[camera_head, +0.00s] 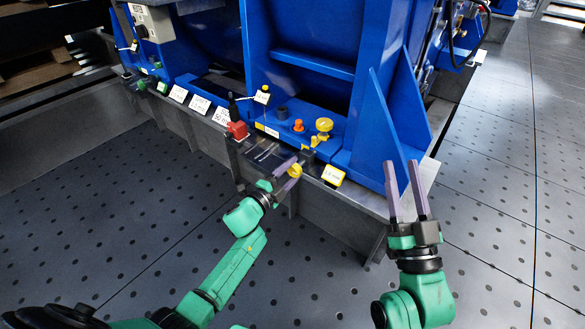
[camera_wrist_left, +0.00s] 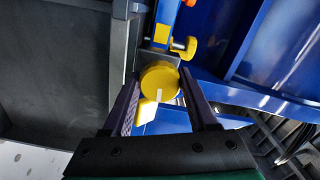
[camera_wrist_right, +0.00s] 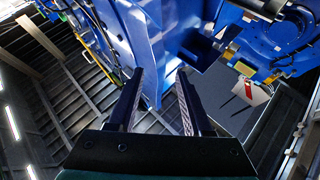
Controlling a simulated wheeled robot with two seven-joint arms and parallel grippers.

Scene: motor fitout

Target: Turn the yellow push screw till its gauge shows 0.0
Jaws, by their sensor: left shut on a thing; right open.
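The yellow push screw (camera_head: 295,171) has a round knob at the front edge of the grey base. My left gripper (camera_head: 298,167) is shut on this knob, one finger on each side. In the left wrist view the knob (camera_wrist_left: 160,78) sits between the fingers, with a white mark on its face. A yellow gauge box (camera_head: 333,175) with a pale face stands just right of the knob; its reading is too small to tell. A yellow block (camera_wrist_left: 147,109) shows beside the knob in the left wrist view.
A second yellow knob (camera_head: 324,125) and an orange knob (camera_head: 298,126) stand on the blue foot behind. A red block (camera_head: 237,130) and white labels (camera_head: 200,104) lie left along the base. A blue gusset (camera_head: 398,125) rises near my right gripper. The dotted floor (camera_head: 490,180) is clear.

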